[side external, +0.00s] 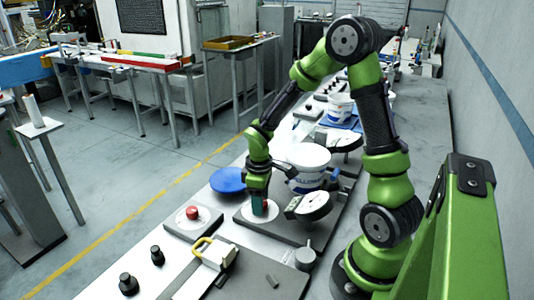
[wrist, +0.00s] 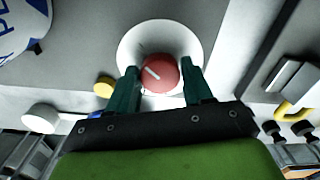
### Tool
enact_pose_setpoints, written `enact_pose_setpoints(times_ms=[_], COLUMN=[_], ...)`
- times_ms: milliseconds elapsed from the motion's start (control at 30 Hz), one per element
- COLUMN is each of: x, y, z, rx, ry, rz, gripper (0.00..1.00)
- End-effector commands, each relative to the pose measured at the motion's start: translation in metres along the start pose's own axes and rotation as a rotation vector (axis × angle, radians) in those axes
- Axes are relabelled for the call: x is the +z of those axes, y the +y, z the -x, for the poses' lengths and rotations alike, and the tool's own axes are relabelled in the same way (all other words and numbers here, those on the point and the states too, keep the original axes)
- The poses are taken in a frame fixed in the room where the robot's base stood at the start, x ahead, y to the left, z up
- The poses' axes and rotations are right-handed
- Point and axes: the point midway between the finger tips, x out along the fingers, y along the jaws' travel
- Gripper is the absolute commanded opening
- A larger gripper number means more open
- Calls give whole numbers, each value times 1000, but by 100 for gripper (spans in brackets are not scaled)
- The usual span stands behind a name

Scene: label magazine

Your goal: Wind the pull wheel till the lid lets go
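A red wheel (wrist: 160,73) with a white line across it sits in the middle of a white disc (wrist: 133,42). The line is tilted. My gripper (wrist: 160,68) reaches over the wheel with one dark green finger on each side, close against its rim. In the side external view my gripper (side external: 260,207) points down at the grey base, with a bit of the red wheel (side external: 265,208) showing between the fingers. A white tub (side external: 308,156) with a blue label stands behind the gripper. I cannot tell which part is the lid.
A blue disc (side external: 227,181) lies left of my gripper. A second red knob (side external: 192,213) sits on its own plate in front. A white round dial (side external: 315,203) stands to the right. A yellow handle (side external: 203,246) and black knobs (side external: 157,255) lie nearer the camera.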

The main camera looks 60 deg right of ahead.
Motion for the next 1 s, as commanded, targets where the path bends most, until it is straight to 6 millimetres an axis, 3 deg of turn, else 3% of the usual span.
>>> enact_pose_setpoints(times_ms=[33, 200, 233, 367, 700, 1000], x=[0, 0, 0, 0, 0, 0], y=[0, 0, 0, 0, 0, 0], z=[0, 0, 0, 0, 1, 1], rx=[0, 0, 0, 0, 0, 0], ry=[0, 0, 0, 0, 0, 1], rz=[0, 0, 0, -55, -415, -436], gripper=[42, 16, 15, 15, 15, 15])
